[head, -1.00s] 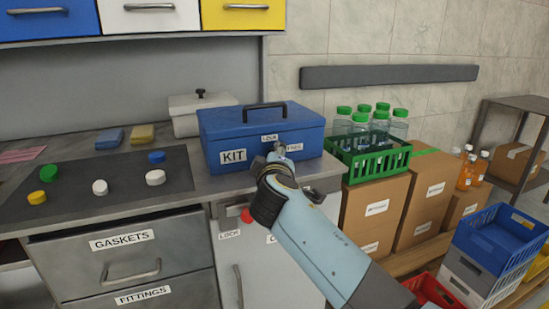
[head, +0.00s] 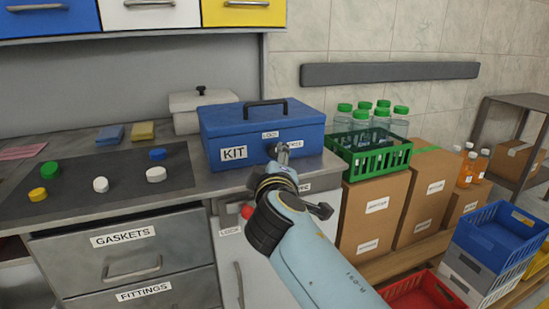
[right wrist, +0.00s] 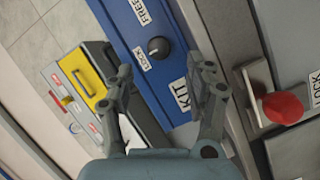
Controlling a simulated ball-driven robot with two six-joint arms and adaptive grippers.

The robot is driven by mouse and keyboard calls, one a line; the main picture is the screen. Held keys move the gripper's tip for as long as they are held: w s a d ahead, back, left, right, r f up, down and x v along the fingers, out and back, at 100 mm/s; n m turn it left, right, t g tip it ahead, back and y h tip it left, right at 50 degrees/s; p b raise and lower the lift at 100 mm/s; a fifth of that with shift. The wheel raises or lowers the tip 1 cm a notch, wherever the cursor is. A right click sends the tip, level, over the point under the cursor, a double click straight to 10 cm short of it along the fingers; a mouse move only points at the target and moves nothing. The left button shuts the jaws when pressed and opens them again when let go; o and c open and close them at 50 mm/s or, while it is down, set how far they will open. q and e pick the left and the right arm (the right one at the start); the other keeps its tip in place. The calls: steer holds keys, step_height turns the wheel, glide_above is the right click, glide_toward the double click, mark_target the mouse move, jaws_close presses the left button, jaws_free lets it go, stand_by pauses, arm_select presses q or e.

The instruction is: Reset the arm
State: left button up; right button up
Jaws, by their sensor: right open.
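My right gripper (head: 283,153) is in front of the blue kit box (head: 222,125), on the counter's right part. In the right wrist view its two fingers (right wrist: 167,82) are spread with nothing between them. The box's dark round knob (right wrist: 158,47) sits beyond the fingers, between the LOCK (right wrist: 142,58) and FREE (right wrist: 140,12) labels, apart from them. The box lid looks closed. My left gripper is not in view.
Loose caps lie on a dark mat (head: 110,190) to the left. A green crate (head: 370,160) of bottles stands on cartons (head: 372,210) to the right. A white lidded box (head: 185,115) is behind.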

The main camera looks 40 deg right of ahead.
steer(key=shift+s+a+r, duration=0.2)
steer(key=shift+s+a, duration=0.2)
steer(key=shift+s, duration=0.2)
steer(key=s+f+g+y, duration=0.2)
steer(key=s+f, duration=0.3)
steer(key=f, duration=0.6)
steer(key=s+f+n+g+y, duration=0.15)
steer(key=s+f, duration=0.35)
steer(key=f, duration=0.6)
steer(key=s+f+g+y, duration=0.25)
steer(key=s+f, duration=0.35)
steer(key=f, duration=0.6)
steer(key=s+f+m+g, duration=0.2)
steer(key=s+f, duration=0.4)
steer(key=s, duration=0.5)
steer(key=s+f+m+g+y, duration=0.1)
steer(key=s+f, duration=0.5)
steer(key=s, duration=0.6)
steer(key=s+f+m+g+y, duration=0.1)
steer(key=s+f+m+g, duration=0.3)
steer(key=s, duration=0.7)
step_height(320, 180, down, 2)
steer(key=shift+s+a+f, duration=0.1)
steer(key=shift+s+a, duration=0.05)
steer(key=shift+s, duration=0.2)
